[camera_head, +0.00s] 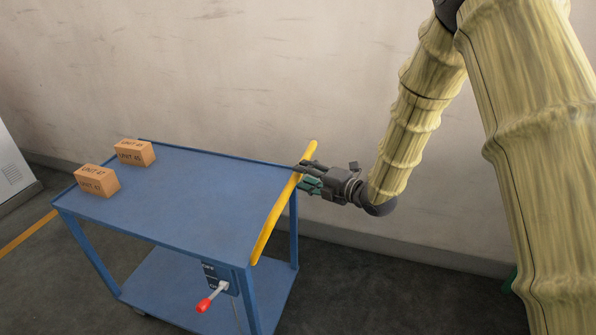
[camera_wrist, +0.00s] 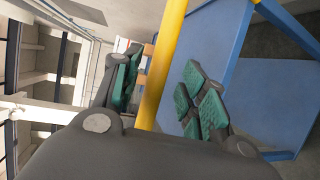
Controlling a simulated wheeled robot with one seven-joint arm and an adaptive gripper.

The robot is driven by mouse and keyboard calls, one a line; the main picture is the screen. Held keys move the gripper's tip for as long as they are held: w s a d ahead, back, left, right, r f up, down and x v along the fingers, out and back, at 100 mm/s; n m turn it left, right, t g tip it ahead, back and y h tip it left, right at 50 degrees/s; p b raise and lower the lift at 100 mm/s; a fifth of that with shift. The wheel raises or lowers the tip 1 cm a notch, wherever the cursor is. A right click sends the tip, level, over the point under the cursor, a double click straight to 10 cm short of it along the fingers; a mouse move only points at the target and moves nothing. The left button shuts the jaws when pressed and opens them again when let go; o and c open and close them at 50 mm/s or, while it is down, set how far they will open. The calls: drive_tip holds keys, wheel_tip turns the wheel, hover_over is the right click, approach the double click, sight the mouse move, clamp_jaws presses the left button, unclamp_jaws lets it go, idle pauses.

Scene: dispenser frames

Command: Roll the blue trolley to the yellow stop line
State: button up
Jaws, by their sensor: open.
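The blue trolley (camera_head: 205,205) stands on the dark floor, with a flat top and a lower shelf. Its yellow push handle (camera_head: 275,222) runs along the right end. My gripper (camera_head: 304,176) is at the far part of this handle, reaching in from the right. In the wrist view the handle (camera_wrist: 163,65) passes between my open green-padded fingers (camera_wrist: 160,95), with a gap visible on the right side. A yellow floor line (camera_head: 28,233) shows at the left, beyond the trolley's far end. A lever with a red knob (camera_head: 203,305) sticks out below the top near the handle end.
Two cardboard boxes, one nearer (camera_head: 97,181) and one farther (camera_head: 134,153), sit on the trolley's left end. A pale wall (camera_head: 270,80) runs close behind the trolley. A grey cabinet (camera_head: 14,165) stands at the far left. Floor is bare left of the trolley.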

sight(298, 174)
drive_tip(key=shift+x, duration=1.65)
clamp_jaws()
